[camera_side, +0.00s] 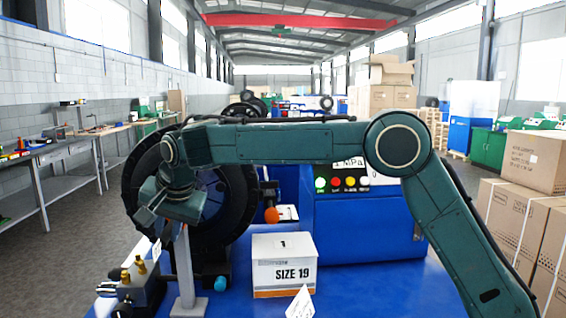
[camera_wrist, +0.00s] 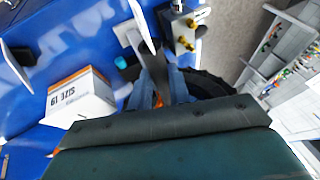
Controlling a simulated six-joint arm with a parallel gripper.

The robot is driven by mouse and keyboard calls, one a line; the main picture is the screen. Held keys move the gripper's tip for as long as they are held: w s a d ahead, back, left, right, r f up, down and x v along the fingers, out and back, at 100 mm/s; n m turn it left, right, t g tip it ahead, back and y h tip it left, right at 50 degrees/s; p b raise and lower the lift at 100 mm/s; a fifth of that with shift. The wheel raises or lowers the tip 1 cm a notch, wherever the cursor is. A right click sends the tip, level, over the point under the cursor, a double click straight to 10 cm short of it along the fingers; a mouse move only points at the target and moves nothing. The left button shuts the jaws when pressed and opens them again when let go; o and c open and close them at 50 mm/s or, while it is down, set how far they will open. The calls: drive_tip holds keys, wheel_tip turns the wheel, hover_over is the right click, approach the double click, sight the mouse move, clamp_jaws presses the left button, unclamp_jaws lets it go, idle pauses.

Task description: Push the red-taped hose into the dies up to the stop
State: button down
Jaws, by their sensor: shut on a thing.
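My gripper (camera_side: 165,212) is at the left of the side view, in front of the black round crimper head (camera_side: 240,200). In the wrist view its two blue fingers (camera_wrist: 158,88) are shut on a dark hose (camera_wrist: 154,66), with a small orange-red patch (camera_wrist: 158,102) between them that may be its tape. The crimper head also shows in the wrist view as a dark curve (camera_wrist: 208,86) beside the fingers. My arm and gripper hide the die opening in the side view, so I cannot tell whether the hose end is inside the dies or touching the stop.
A white box marked SIZE 19 (camera_side: 284,272) stands on the blue table (camera_side: 380,285). A grey post (camera_side: 186,270) and a block with brass fittings (camera_side: 140,280) stand below the gripper. The blue control cabinet (camera_side: 365,225) is at the right. A folded white card (camera_side: 301,303) is in front.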

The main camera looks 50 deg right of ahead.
drive_tip(key=shift+w+d, duration=0.2)
drive_tip(key=shift+w, duration=0.05)
drive_tip(key=shift+w+d, duration=0.15)
unclamp_jaws()
drive_tip(key=shift+f, duration=0.1)
idle(0.5)
drive_tip(key=shift+r, duration=0.2)
idle(0.3)
drive_tip(key=v, duration=0.6)
drive_tip(key=shift+s+r, duration=0.3)
idle(0.9)
